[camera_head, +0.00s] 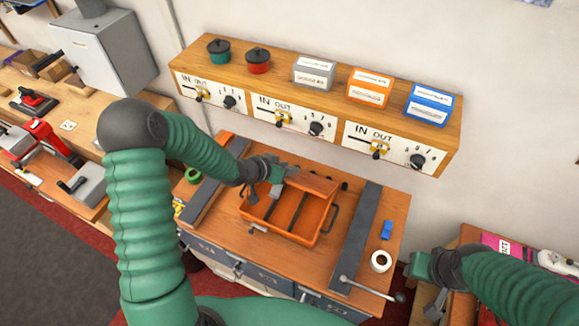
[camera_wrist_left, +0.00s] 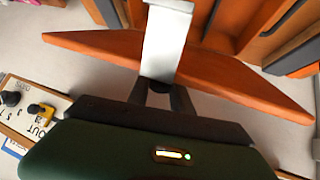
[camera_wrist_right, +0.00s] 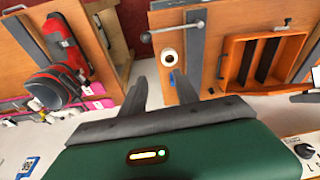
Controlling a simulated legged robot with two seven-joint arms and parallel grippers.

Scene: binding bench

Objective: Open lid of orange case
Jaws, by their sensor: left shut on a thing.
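The orange case (camera_head: 288,236) sits on the wooden bench, its inside with dark dividers exposed. Its orange lid (camera_head: 314,182) stands raised along the far side; the lid also shows in the left wrist view (camera_wrist_left: 230,78). My left gripper (camera_head: 274,176) is at the lid's left part, shut on the pale grey tab (camera_wrist_left: 167,40) that crosses the lid's edge. The exact contact is partly hidden by the fingers. My right gripper (camera_head: 436,303) is right of the bench, away from the case. Its fingers are apart and empty in the right wrist view (camera_wrist_right: 158,92).
Dark rails (camera_head: 356,240) flank the case. A white tape roll (camera_head: 381,261), a blue block (camera_head: 386,230) and a lever (camera_head: 370,290) lie to the right. A wooden shelf (camera_head: 330,105) with knobs, pots and boxes hangs behind, above the case.

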